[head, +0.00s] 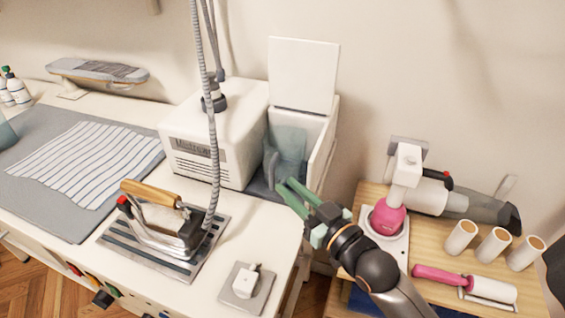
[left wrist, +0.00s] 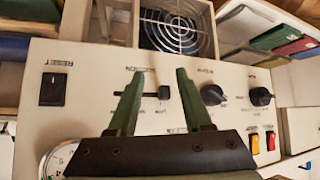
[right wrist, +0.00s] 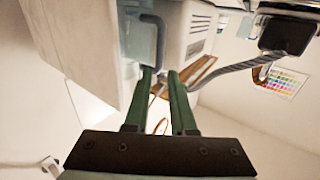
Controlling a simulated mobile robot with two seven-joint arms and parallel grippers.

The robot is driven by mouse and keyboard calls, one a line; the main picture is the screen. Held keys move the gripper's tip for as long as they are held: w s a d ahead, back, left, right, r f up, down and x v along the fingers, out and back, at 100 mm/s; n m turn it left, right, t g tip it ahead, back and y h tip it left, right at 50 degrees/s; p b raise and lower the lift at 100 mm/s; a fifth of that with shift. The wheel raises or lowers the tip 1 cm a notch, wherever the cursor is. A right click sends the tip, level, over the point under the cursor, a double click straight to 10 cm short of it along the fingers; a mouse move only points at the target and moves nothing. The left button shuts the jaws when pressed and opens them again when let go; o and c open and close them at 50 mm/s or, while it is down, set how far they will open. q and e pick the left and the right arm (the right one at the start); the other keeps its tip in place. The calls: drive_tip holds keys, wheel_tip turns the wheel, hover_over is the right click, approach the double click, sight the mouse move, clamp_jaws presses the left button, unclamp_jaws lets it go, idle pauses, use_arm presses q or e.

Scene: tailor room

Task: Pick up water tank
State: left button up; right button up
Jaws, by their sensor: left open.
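The water tank (head: 290,145) is a translucent blue-green container with a handle, inside the white steam unit with the raised lid. Its handle (right wrist: 158,38) shows in the right wrist view just beyond the fingertips. My right gripper (head: 282,187) is at the front of the tank, close to the handle's lower end. Its fingers (right wrist: 161,72) are partly apart, with a gap between them; I cannot tell whether they touch the handle. My left gripper (left wrist: 158,75) is open and empty, in front of a control panel with knobs and switches. It is not visible in the head view.
The raised lid (head: 303,75) stands behind the tank. An iron (head: 160,225) rests on a metal plate at left, its hose (head: 210,110) rising past the white machine. A wooden table (head: 440,245) at right holds a pink-based tool, rollers and a grey device.

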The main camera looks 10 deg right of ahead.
sight(274, 171)
drive_tip(key=shift+x, duration=3.55)
drive_tip(key=shift+d, duration=0.1)
clamp_jaws()
drive_tip(key=shift+r, duration=0.15)
